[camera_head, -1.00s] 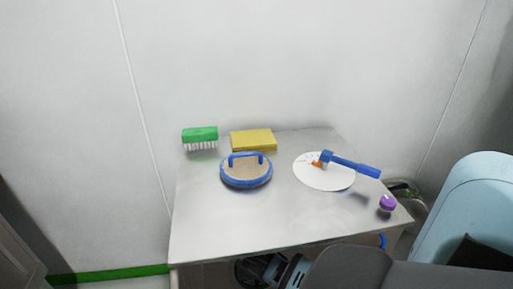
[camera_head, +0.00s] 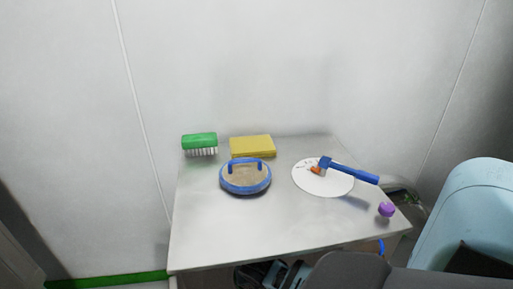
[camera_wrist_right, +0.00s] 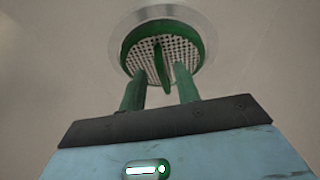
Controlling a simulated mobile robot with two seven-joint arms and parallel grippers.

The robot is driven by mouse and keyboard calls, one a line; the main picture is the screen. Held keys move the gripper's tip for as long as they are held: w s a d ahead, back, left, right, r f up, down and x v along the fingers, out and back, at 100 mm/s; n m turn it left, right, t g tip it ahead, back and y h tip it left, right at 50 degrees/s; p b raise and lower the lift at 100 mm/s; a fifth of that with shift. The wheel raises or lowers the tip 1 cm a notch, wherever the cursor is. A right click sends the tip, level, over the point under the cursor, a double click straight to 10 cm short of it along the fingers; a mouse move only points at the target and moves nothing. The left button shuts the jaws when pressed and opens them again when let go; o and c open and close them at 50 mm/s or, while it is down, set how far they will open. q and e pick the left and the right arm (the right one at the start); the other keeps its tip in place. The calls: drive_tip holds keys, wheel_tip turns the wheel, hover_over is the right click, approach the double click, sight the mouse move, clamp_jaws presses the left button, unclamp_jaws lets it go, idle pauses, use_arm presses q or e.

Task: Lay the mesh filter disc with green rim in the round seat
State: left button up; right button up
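The mesh filter disc (camera_wrist_right: 187,51) shows in the right wrist view, with a green rim, a pale perforated face and an upright green grip fin. Behind and around it is a smooth pale metal ring (camera_wrist_right: 200,14), likely the round seat. I cannot tell whether the disc rests in it or is held before it. My right gripper (camera_wrist_right: 160,80) has its two green fingers apart, one on each side of the fin, with gaps visible. In the head view neither disc nor seat is seen; part of my right arm shows low, beyond the table's front edge. My left gripper is out of view.
A steel table (camera_head: 230,235) holds a green brush (camera_head: 199,140), a yellow block (camera_head: 252,145), a blue-rimmed disc with handle (camera_head: 245,188), a white round sheet (camera_head: 310,185) with a blue-handled tool (camera_head: 352,172), and a purple ball (camera_head: 386,209). The table's front is clear.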

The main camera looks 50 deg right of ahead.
drive_tip(key=s+a+r+p, duration=0.2)
drive_tip(key=s+a+r, duration=0.1)
drive_tip(key=s+a, duration=0.6)
drive_tip(key=shift+a+r, duration=0.2)
drive_tip(key=shift+a, duration=0.2)
